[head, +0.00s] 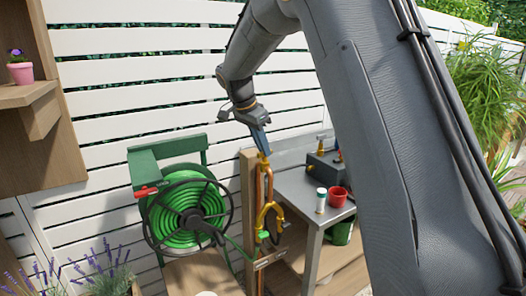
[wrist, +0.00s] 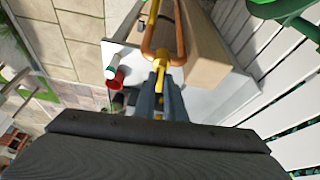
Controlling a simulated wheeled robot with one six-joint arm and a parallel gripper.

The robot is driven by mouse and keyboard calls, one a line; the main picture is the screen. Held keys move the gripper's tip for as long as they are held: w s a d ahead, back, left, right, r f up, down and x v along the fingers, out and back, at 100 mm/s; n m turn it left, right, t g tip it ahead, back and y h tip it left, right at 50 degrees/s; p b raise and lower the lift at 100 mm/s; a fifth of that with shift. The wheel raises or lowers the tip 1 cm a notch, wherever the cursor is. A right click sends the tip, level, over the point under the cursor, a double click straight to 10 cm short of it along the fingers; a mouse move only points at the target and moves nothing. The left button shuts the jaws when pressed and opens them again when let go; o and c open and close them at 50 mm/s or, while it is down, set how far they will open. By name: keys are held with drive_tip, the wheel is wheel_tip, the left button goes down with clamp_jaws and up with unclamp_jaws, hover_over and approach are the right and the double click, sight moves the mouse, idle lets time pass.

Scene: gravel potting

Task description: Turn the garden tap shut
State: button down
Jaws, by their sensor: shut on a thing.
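The garden tap (head: 264,158) shows as a brass-yellow piece at the top of a copper pipe (head: 270,188) on a wooden post. My gripper (head: 262,142) comes down on it from above. In the wrist view, my gripper (wrist: 160,82) is shut, with the narrow yellow part of the tap (wrist: 159,88) between its blue-grey fingers. The copper pipe (wrist: 148,48) bends just beyond them. The fingers hide much of the held part, and I cannot tell how far it is turned. A lower brass fitting (head: 269,212) has a green connector.
A green hose reel (head: 187,212) stands left of the wooden post (head: 248,190). To the right, a grey bench (head: 298,190) bears a red pot (head: 337,196), a white can (head: 321,200) and a dark box (head: 326,165). A white slatted fence (head: 120,100) closes the back.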

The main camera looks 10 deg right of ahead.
drive_tip(key=shift+m, duration=0.6)
drive_tip(key=shift+g, duration=0.3)
drive_tip(key=shift+a, duration=0.1)
drive_tip(key=c, duration=1.8)
unclamp_jaws()
drive_tip(key=shift+r, duration=0.1)
drive_tip(key=b+v, duration=0.2)
drive_tip(key=v, duration=0.5)
drive_tip(key=shift+a+r, duration=0.2)
drive_tip(key=shift+r, duration=0.05)
drive_tip(key=shift+s, duration=0.1)
